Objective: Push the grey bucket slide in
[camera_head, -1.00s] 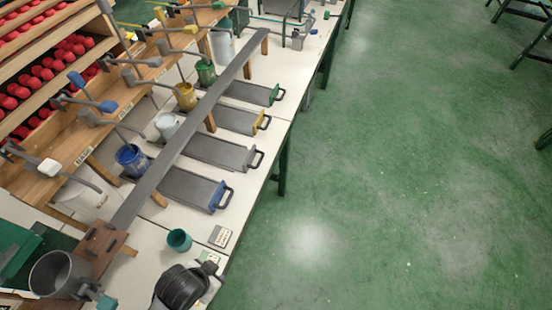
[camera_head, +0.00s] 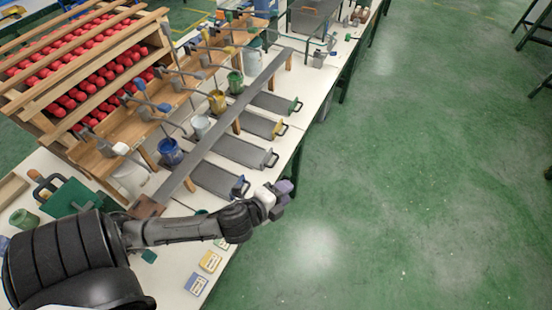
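My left gripper (camera_head: 282,190) is at the front edge, nearer than the grey handle and just right of the blue slide's handle. It looks apart from the grey handle; its fingers are too small and blurred to tell open from shut. My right gripper is not in view.
A blue slide (camera_head: 216,180) lies on the near side, yellow (camera_head: 258,123) and green (camera_head: 275,103) slides on the far side. A long grey bar (camera_head: 225,122) crosses above them. Blue (camera_head: 170,152), yellow (camera_head: 217,101) and green (camera_head: 235,81) buckets stand behind. Open green floor (camera_head: 400,200) is at right.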

